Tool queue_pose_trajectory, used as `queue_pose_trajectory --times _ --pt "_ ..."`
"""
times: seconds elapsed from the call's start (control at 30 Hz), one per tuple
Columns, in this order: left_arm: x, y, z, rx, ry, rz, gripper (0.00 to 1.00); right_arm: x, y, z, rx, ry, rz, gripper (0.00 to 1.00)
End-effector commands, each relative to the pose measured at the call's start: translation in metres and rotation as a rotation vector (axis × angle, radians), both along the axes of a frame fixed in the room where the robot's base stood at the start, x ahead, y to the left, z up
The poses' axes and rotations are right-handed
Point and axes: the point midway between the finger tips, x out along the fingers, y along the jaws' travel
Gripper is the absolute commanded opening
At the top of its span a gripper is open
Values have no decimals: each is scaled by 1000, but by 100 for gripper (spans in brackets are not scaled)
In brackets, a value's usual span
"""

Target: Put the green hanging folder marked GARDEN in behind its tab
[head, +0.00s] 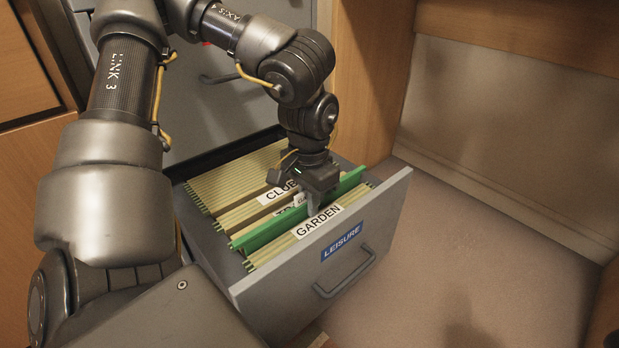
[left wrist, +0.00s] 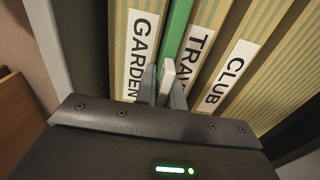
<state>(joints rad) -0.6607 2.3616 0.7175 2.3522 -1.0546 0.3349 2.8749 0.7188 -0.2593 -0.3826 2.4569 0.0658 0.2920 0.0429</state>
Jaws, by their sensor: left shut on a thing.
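The green hanging folder (head: 258,235) is in the open drawer (head: 385,207), between the white GARDEN tab (head: 318,221) at the front and the tab starting TRA (head: 287,213) behind it. My left gripper (head: 314,204) points down and is shut on the folder's top edge near its middle. In the left wrist view the green folder (left wrist: 177,28) runs between the GARDEN tab (left wrist: 141,48) and the TRA tab (left wrist: 194,50), with my left fingers (left wrist: 166,82) on it. The folder's lower part is hidden, so I cannot tell whether its hooks rest on the rails. My right gripper is not in view.
The CLUB tab (head: 279,192) stands farther back among several tan folders (head: 232,187). The drawer front bears a blue LEISURE label (head: 341,243) and a handle (head: 345,274). A wooden panel (head: 365,80) stands behind right. The floor (head: 470,255) to the right is clear.

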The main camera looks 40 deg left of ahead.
Motion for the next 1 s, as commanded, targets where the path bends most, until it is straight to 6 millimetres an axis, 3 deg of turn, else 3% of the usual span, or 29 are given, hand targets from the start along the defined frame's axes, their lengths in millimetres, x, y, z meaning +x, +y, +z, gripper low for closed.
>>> queue_pose_trajectory --times 0.03,0.2,0.5,1.0 --pt "-1 1 -1 -1 3 2 14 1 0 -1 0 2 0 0" --pt "-1 1 -1 -1 3 3 36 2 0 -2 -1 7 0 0" --pt "-1 1 4 -3 2 3 36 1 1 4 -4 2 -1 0" --pt "-5 6 75 7 -4 17 36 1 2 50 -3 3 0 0"
